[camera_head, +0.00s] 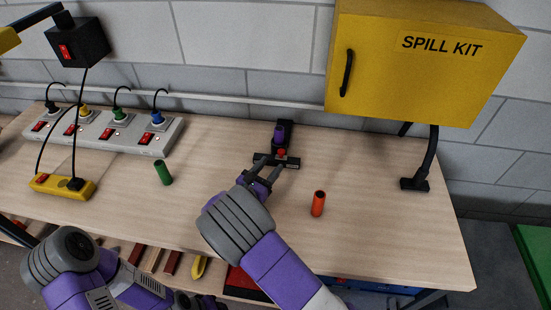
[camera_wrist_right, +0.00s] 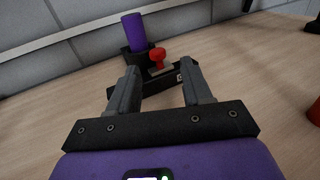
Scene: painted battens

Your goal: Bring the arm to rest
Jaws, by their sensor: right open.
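My right gripper (camera_head: 272,163) is open and empty, reaching over the table to a black fixture (camera_head: 287,163) at the back middle. In the right wrist view its two fingers (camera_wrist_right: 160,85) stand apart, with the fixture just beyond them. A purple cylinder (camera_head: 279,134) stands upright in the fixture's black holder; it also shows in the right wrist view (camera_wrist_right: 134,31). A red knob (camera_wrist_right: 158,56) sits in front of it. My left arm is folded low at the bottom left; its gripper (camera_head: 195,300) is partly cut off and its jaws are unclear.
A green cylinder (camera_head: 162,172) and an orange cylinder (camera_head: 318,204) stand on the wooden table (camera_head: 230,185). A power strip (camera_head: 112,131) with several plugs and a yellow switch box (camera_head: 62,186) are at left. A yellow spill kit cabinet (camera_head: 420,60) overhangs the back right.

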